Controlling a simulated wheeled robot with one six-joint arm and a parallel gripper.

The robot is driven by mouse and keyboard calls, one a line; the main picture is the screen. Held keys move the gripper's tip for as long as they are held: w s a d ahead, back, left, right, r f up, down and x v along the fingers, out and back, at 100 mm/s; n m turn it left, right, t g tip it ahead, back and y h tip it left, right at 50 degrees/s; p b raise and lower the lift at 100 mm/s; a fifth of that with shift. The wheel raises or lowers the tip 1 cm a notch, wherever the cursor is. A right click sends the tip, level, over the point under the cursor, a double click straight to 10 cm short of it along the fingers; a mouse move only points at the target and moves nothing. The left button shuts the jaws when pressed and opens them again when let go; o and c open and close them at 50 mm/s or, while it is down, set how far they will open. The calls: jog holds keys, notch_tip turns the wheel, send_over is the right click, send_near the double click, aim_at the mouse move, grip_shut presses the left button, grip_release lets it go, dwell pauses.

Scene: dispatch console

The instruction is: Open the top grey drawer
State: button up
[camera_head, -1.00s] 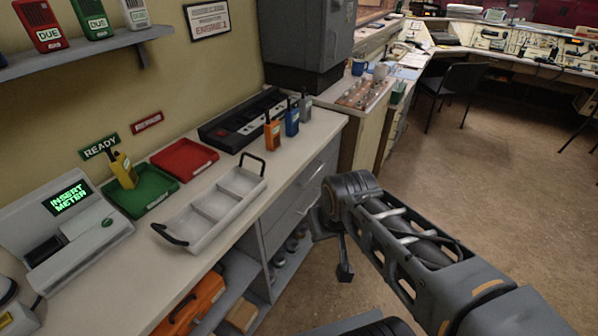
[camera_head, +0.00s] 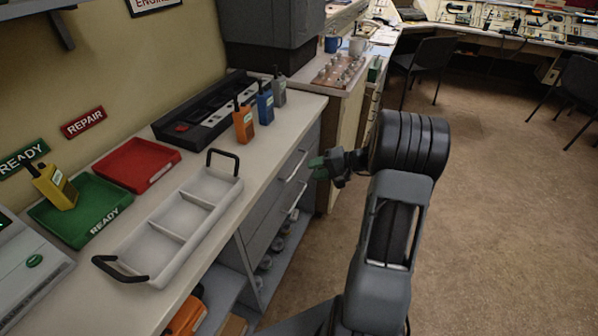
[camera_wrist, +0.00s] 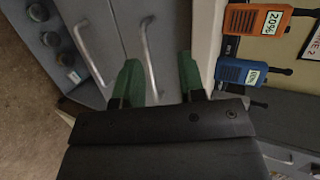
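The top grey drawer (camera_head: 287,177) is under the counter, with a silver bar handle (camera_head: 298,166). It looks shut. A second grey drawer (camera_head: 268,222) with its own handle is below it. My gripper (camera_head: 320,168), with green fingertips, is just right of the top handle in the head view. In the wrist view my gripper (camera_wrist: 160,75) is open. Its two green fingers stand on either side of the top drawer's handle (camera_wrist: 149,55), which appears between them; I cannot tell whether they touch it. The lower handle (camera_wrist: 88,52) is left of the fingers.
The counter above holds a white divided tray (camera_head: 185,225), a red tray (camera_head: 140,163), a green tray (camera_head: 92,212) and orange (camera_head: 243,127), blue (camera_head: 264,108) and grey radios. An open shelf is below the drawers. The floor (camera_head: 480,200) to the right is clear.

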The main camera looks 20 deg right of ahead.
aim_at(298, 165)
jog(key=w+d+f+m+t, duration=0.25)
jog(key=d+f+t, duration=0.2)
jog(key=d, duration=0.25)
jog(key=shift+g, duration=0.25)
jog(key=x, duration=1.2)
jog(key=shift+w+f, duration=0.35)
jog(key=shift+f, duration=0.05)
jog(key=shift+c, duration=0.3)
grip_shut()
